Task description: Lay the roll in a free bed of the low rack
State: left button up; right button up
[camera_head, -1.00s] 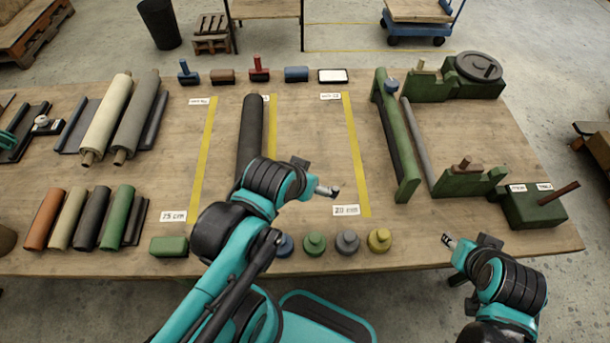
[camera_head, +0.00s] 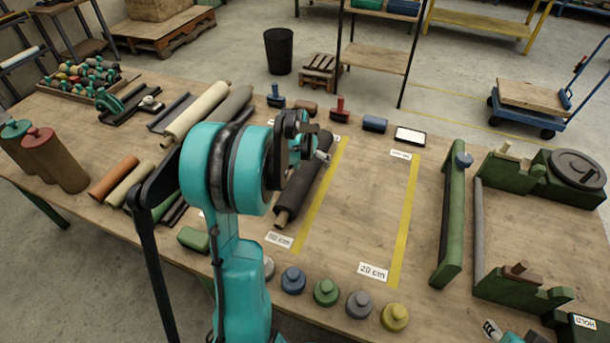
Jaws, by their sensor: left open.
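A dark roll (camera_head: 302,190) with a pale core end lies on the table beside the left yellow line. My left gripper (camera_head: 318,156) is open above the roll's far part; whether it touches the roll cannot be told. The low rack (camera_head: 168,112) stands to the left, holding a cream roll (camera_head: 196,112) and a grey roll (camera_head: 228,106). A bare bed shows left of the cream roll. The rack's right side is partly hidden by my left arm. My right gripper (camera_head: 490,328) barely shows at the bottom right edge; its jaws are unclear.
Several coloured knobbed weights (camera_head: 326,291) line the front edge. A green frame (camera_head: 452,215) stands right of the second yellow line (camera_head: 405,220). Small short rolls (camera_head: 114,177) lie at the left front. The board between the yellow lines is clear.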

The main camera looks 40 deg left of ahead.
aim_at(306, 170)
pick_arm(q)
jog(key=shift+a+f, duration=1.05)
jog(key=shift+a, duration=0.1)
jog(key=b+x, duration=0.3)
jog(key=x, duration=0.4)
jog(key=shift+w+d+f+b, duration=0.1)
jog(key=shift+w+f+b, duration=0.05)
jog(key=shift+f+b, duration=0.2)
jog(key=shift+r, duration=0.1)
jog(key=c, duration=0.4)
jog(key=shift+r, duration=0.1)
jog(key=c, duration=1.5)
